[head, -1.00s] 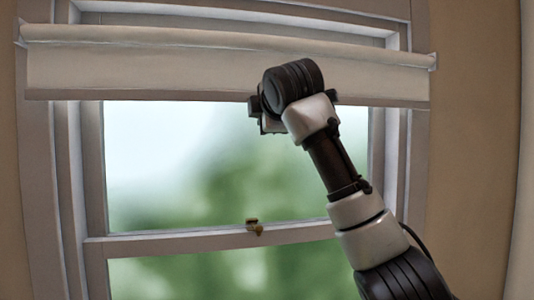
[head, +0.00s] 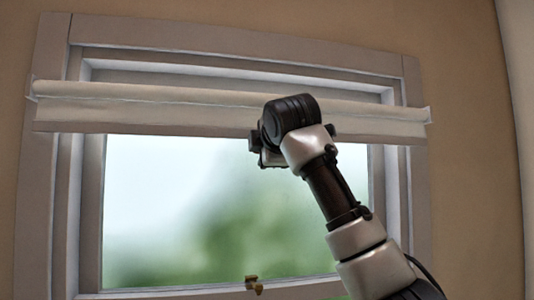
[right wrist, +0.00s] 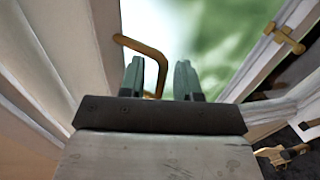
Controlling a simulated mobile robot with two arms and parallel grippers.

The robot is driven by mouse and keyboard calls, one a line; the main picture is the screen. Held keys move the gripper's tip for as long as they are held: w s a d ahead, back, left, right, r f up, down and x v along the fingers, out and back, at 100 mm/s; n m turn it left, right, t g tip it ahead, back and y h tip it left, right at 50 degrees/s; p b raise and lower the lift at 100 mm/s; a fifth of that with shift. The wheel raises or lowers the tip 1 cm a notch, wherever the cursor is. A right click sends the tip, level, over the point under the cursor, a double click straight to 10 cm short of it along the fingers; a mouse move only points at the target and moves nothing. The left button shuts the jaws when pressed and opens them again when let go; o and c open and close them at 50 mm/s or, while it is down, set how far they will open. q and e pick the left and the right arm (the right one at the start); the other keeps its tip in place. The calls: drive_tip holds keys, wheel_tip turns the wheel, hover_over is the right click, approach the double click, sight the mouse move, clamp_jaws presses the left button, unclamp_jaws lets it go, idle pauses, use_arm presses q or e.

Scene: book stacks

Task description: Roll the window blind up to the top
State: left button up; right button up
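The white window blind (head: 180,118) is a short strip hanging below its roll across the top of the window in the head view. My right gripper (head: 262,150) is at the blind's lower edge, near its middle; the arm hides much of it. In the right wrist view, the two fingers of my right gripper (right wrist: 158,80) stand apart with a visible gap. A bent brass-coloured pull (right wrist: 142,48) passes through this gap; firm contact cannot be made out. The pale blind surface (right wrist: 75,45) lies to the left there. My left gripper is not in view.
The window frame (head: 52,200) surrounds the glass (head: 180,200). A small brass latch (head: 253,284) sits on the lower sash rail. Brass fittings also show at the right of the wrist view. The space in front of the glass left of my arm is clear.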

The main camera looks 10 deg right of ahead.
drive_tip(key=b+v, duration=0.5)
drive_tip(key=v, duration=0.5)
drive_tip(key=shift+s+b, duration=0.35)
drive_tip(key=shift+b, duration=0.05)
drive_tip(key=shift+a, duration=0.1)
